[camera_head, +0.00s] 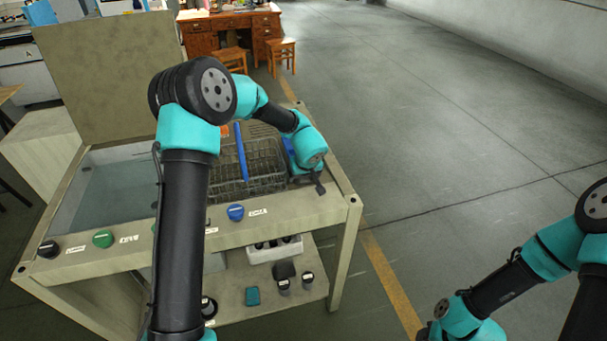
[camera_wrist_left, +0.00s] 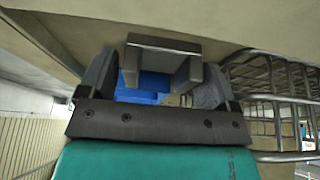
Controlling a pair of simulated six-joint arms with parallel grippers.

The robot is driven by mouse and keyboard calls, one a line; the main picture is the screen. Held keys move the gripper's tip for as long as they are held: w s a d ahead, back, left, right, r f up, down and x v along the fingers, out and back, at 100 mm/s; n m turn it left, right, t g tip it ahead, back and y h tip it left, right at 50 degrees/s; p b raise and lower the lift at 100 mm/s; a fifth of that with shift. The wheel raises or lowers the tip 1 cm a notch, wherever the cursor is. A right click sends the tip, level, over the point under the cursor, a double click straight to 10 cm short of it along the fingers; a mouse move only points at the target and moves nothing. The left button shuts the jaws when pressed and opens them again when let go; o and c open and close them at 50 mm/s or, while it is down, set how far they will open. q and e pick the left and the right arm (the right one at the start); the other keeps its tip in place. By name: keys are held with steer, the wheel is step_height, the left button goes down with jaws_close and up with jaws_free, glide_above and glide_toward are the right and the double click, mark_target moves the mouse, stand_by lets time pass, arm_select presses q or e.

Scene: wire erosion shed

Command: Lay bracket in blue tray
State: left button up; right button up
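The blue tray (camera_head: 289,150) shows as a small blue patch beside the wire basket, mostly hidden by my left arm. In the left wrist view, blue tray surface (camera_wrist_left: 152,82) shows between the fingers, below the bracket. The bracket (camera_wrist_left: 165,44) is a grey U-shaped piece between the fingers of my left gripper (camera_wrist_left: 157,82), which looks shut on it. In the head view my left gripper (camera_head: 319,186) points down at the right end of the bench; the bracket cannot be made out there. My right arm is at the lower right, its gripper out of the picture.
A wire basket (camera_head: 262,183) with a blue handle (camera_head: 241,150) stands just left of my left gripper; its wires (camera_wrist_left: 262,92) also show in the wrist view. The bench front edge (camera_head: 300,210) carries coloured knobs, including a blue one (camera_head: 235,212). A lower shelf holds small items.

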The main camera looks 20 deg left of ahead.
arm_select(q)
steer(key=shift+o, duration=0.5)
steer(key=shift+r, duration=0.2)
steer(key=v, duration=1.2)
arm_select(e)
steer(key=o, duration=1)
arm_select(q)
steer(key=shift+d+f, duration=0.1)
